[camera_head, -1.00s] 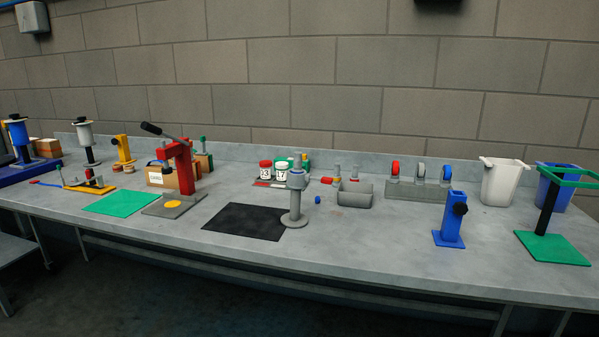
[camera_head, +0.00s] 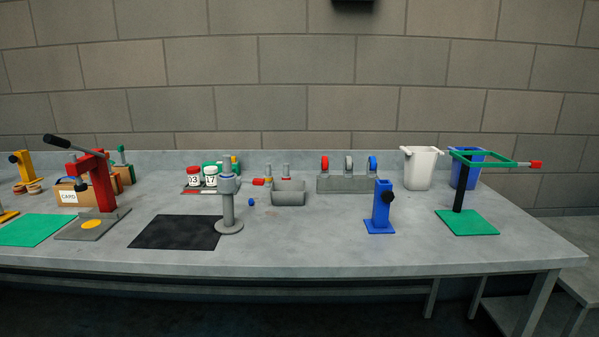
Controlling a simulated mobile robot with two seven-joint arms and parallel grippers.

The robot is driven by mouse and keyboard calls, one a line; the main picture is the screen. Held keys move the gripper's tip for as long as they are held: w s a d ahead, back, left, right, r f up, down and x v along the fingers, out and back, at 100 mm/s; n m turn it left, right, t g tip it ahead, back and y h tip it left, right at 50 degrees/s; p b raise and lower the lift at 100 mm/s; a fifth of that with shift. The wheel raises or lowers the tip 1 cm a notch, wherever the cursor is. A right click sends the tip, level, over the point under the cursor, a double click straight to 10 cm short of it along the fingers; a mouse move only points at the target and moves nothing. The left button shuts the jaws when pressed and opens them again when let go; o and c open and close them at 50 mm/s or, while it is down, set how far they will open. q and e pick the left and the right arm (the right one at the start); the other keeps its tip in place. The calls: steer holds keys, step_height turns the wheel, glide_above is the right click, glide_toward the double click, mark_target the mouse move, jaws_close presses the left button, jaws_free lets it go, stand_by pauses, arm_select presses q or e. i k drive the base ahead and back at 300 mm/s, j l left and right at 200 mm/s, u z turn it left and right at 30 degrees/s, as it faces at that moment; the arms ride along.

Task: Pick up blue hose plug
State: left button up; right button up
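A small blue piece (camera_head: 251,202), which looks like the blue hose plug, lies on the grey workbench (camera_head: 330,235). It sits between the grey post stand (camera_head: 229,205) and the small grey open bin (camera_head: 288,194), apart from both. It is too small to make out its shape. Neither of my grippers shows in the head view.
A black mat (camera_head: 175,233) lies left of the post stand. A red lever press (camera_head: 98,185) stands further left. A blue stand (camera_head: 380,210), a green frame stand (camera_head: 466,220) and a white bin (camera_head: 421,168) are on the right. The bench front is mostly clear.

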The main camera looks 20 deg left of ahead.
mark_target(227, 167)
steer(key=j+z, duration=0.35)
steer(key=k+j+z, duration=0.2)
steer(key=j+z, duration=0.2)
steer(key=k+j+z, duration=0.2)
steer(key=j+z, duration=0.15)
steer(key=j, duration=0.2)
steer(key=k+j+z, duration=0.2)
steer(key=j+z, duration=0.15)
